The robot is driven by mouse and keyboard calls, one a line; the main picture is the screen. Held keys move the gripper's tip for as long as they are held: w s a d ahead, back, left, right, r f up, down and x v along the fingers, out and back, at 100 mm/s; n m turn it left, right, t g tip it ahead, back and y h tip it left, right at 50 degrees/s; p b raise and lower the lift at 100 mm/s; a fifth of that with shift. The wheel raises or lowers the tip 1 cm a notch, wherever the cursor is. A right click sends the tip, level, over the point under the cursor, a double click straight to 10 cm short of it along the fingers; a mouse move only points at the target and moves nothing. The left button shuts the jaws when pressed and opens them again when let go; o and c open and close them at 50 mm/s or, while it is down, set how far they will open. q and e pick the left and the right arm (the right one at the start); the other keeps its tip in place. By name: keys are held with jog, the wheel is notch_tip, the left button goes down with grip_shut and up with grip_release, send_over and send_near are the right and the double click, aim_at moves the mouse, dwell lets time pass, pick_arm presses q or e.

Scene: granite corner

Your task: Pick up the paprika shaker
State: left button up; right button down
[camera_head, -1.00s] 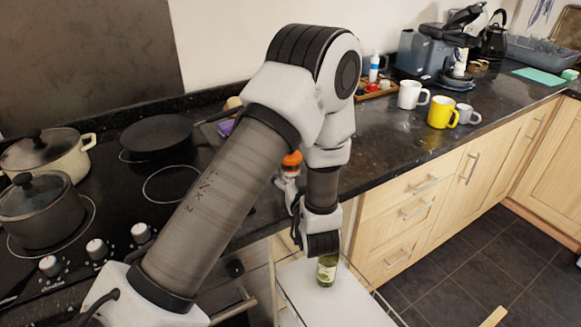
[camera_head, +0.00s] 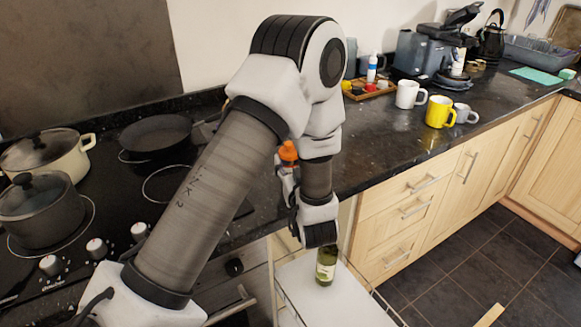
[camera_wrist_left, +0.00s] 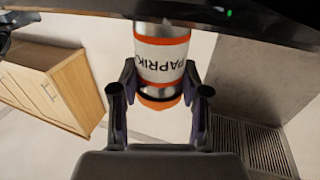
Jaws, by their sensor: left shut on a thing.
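The paprika shaker shows its orange cap (camera_head: 288,151) in the head view, just above the fingers of my left gripper (camera_head: 288,188). The left wrist view shows the shaker's white label (camera_wrist_left: 162,62), lettered PAPRIK, with orange bands and upside down in that picture. The two fingers of my left gripper (camera_wrist_left: 158,98) stand on either side of the shaker and are shut on it. My left arm hides most of the shaker's body in the head view. My right gripper is not in view.
A green bottle (camera_head: 326,264) stands on a white surface (camera_head: 305,295) below my left wrist. A frying pan (camera_head: 155,135) and lidded pots (camera_head: 42,208) are on the hob. A white mug (camera_head: 408,94) and yellow mug (camera_head: 439,111) stand on the dark counter at right.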

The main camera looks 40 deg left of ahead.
pick_arm(q)
notch_tip(320, 180, up, 3)
jog(key=shift+f, duration=0.2)
jog(key=s+d+r+p, duration=0.1)
jog(key=s+d+p, duration=0.3)
jog(key=s+p, duration=0.25)
jog(key=s+d+p, duration=0.4)
jog(key=s+p, duration=0.2)
jog(key=s, duration=0.2)
jog(key=w+d+f+m+t+h, duration=0.2)
jog(key=w+d+m+t+h, duration=0.2)
jog(key=w+d+h, duration=0.3)
jog(key=w+d+f+m+t+h+b, duration=0.1)
jog(key=w+d+m+t+h, duration=0.3)
jog(key=w+d+m+h, duration=0.3)
jog(key=w+d+h, duration=0.1)
jog(key=w+d, duration=0.1)
jog(key=w, duration=0.1)
jog(key=shift+w+d+f, duration=0.3)
jog(key=shift+w+f, duration=0.05)
jog(key=shift+w, duration=0.05)
